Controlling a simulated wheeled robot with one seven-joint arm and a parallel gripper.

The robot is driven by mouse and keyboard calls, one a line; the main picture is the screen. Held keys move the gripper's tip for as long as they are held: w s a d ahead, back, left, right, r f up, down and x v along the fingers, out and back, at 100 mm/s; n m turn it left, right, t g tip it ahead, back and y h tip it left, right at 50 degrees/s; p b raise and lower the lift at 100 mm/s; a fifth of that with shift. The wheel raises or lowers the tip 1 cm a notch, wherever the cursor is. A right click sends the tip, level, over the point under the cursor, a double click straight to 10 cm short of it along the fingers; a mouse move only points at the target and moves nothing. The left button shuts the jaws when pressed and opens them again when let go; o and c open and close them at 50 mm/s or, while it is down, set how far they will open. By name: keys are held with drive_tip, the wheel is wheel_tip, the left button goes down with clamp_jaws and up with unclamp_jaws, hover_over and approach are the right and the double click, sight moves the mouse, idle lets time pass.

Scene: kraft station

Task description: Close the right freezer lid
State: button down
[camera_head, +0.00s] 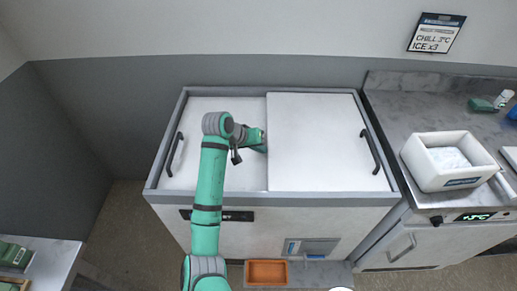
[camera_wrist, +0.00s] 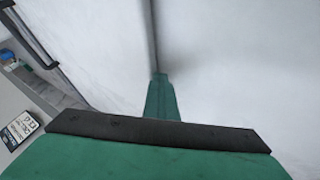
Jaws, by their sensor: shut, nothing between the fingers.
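The chest freezer (camera_head: 300,199) has two white lids side by side in the head view. The right lid (camera_head: 318,140) spans from the middle to the right rim, with a black handle (camera_head: 370,151) near its right side. The left lid (camera_head: 240,178) lies flat on the other side, with its own black handle (camera_head: 174,154). My gripper (camera_head: 262,148) is shut and empty at the right lid's left edge; I cannot tell whether it touches. In the wrist view, its green fingers (camera_wrist: 159,85) point at the dark seam (camera_wrist: 153,35) between the white panels.
A grey counter (camera_head: 395,115) adjoins the freezer on the right and bears a white ice bin (camera_head: 431,179). An orange tray (camera_head: 266,273) is at the freezer's front. A wall sign (camera_head: 436,33) hangs at the back right. A table (camera_head: 48,257) stands at lower left.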

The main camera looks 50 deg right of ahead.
drive_tip(key=v, duration=1)
